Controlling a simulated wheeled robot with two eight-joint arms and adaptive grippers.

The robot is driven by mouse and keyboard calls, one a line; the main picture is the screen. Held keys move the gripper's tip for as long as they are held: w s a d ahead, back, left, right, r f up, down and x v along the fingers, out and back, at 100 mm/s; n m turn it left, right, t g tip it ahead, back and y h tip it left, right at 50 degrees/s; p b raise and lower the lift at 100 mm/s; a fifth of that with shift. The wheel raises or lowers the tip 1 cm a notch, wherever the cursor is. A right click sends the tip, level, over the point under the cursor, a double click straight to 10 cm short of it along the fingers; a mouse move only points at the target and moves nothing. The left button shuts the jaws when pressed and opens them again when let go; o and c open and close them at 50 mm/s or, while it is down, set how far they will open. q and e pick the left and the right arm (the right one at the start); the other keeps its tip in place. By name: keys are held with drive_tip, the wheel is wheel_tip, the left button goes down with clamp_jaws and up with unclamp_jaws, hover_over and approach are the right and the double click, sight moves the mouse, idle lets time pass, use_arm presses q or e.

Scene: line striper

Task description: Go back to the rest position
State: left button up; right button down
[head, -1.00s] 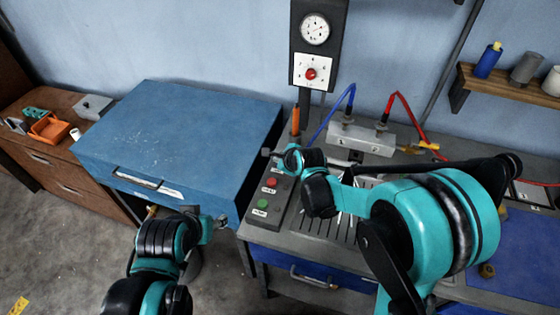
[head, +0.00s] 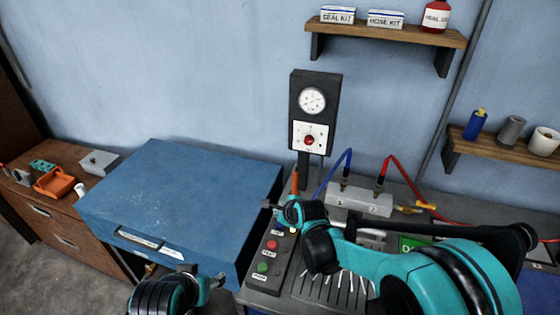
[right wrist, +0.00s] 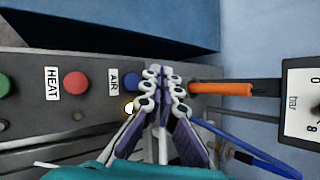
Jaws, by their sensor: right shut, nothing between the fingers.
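My right gripper (right wrist: 163,78) is shut and empty in the right wrist view, its fingertips together just right of the blue AIR button (right wrist: 134,81). In the head view the right gripper (head: 268,205) is small and hovers above the far end of the button panel (head: 257,282). The red HEAT button (right wrist: 75,85) and a green button (right wrist: 3,86) lie left of it in the wrist view. My left gripper (head: 219,281) is in front of the blue cabinet (head: 180,195), low in the head view; its jaws are too small to read.
A gauge post (head: 315,120) stands behind the panel, with an orange-handled tool (right wrist: 220,88) near the right fingertips. A manifold block (head: 360,201) with blue and red hoses sits to the right. Wall shelves (head: 390,33) hold kits and bottles. An orange tray (head: 54,183) lies far left.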

drive_tip(key=s+d+r+n+h+b, duration=0.25)
drive_tip(key=s+d+n+b, duration=0.25)
drive_tip(key=s+d+n, duration=0.8)
drive_tip(key=s+d+f+n+b, duration=0.1)
drive_tip(key=s+d+f+n, duration=0.1)
drive_tip(key=s+n, duration=0.2)
drive_tip(key=s+d+f+n+g+h+b, duration=0.1)
drive_tip(key=s+d+n, duration=0.2)
drive_tip(key=s, duration=0.6)
drive_tip(key=shift+s+f+n, duration=0.35)
drive_tip(key=shift+n, duration=0.75)
